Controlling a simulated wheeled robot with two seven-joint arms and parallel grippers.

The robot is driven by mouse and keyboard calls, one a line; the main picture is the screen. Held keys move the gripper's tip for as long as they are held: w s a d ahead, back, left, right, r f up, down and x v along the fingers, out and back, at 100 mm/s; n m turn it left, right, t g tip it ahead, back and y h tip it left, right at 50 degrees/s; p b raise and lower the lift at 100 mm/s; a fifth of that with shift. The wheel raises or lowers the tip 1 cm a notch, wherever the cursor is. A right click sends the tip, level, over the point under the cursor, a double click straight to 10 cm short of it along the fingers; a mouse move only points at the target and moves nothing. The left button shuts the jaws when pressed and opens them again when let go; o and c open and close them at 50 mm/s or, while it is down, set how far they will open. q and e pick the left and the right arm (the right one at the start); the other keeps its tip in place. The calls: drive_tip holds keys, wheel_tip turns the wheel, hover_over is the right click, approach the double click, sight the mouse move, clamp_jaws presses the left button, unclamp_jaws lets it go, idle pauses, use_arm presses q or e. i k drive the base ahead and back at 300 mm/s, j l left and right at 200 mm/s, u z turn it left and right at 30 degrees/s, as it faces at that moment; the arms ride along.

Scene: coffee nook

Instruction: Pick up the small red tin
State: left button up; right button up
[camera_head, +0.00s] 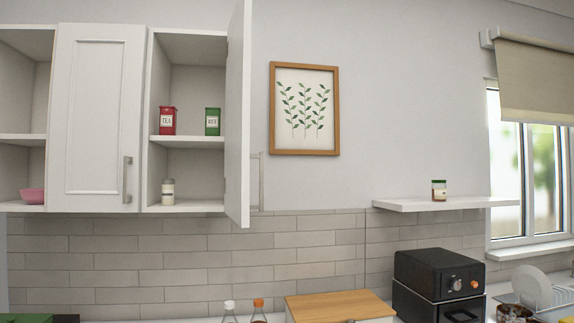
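The small red tin (167,121) has a white label that reads TEA. It stands upright on the middle shelf (188,138) of the open wall cabinet, towards the left of that compartment. A green tin (212,122) with a white label stands to its right on the same shelf, with a gap between them. Neither of my grippers shows in the head view.
The open cabinet door (238,115) sticks out at the right of the compartment. A small jar (168,192) stands on the shelf below. The middle cabinet door (97,115) is shut. Bottles (259,311), a wooden-lidded box (338,304) and a black oven (438,272) stand on the counter.

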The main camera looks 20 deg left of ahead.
sight(167, 115)
drive_tip(key=u, duration=0.35)
drive_tip(key=i+l+u, duration=0.1)
drive_tip(key=u, duration=0.3)
drive_tip(key=i+l+u, duration=0.1)
drive_tip(key=u, duration=0.25)
drive_tip(key=i+l+u, duration=0.15)
drive_tip(key=l, duration=0.2)
drive_tip(key=i+l+u, duration=0.35)
drive_tip(key=l, duration=0.35)
drive_tip(key=l+u, duration=0.15)
drive_tip(key=l, duration=0.2)
drive_tip(key=i+l+u, duration=0.15)
drive_tip(key=l, duration=0.25)
drive_tip(key=i+j+z, duration=0.15)
drive_tip(key=j, duration=0.15)
drive_tip(key=i+j+z, duration=0.15)
drive_tip(key=j, duration=0.2)
drive_tip(key=i+j+z, duration=0.2)
drive_tip(key=j, duration=0.15)
drive_tip(key=k, duration=0.05)
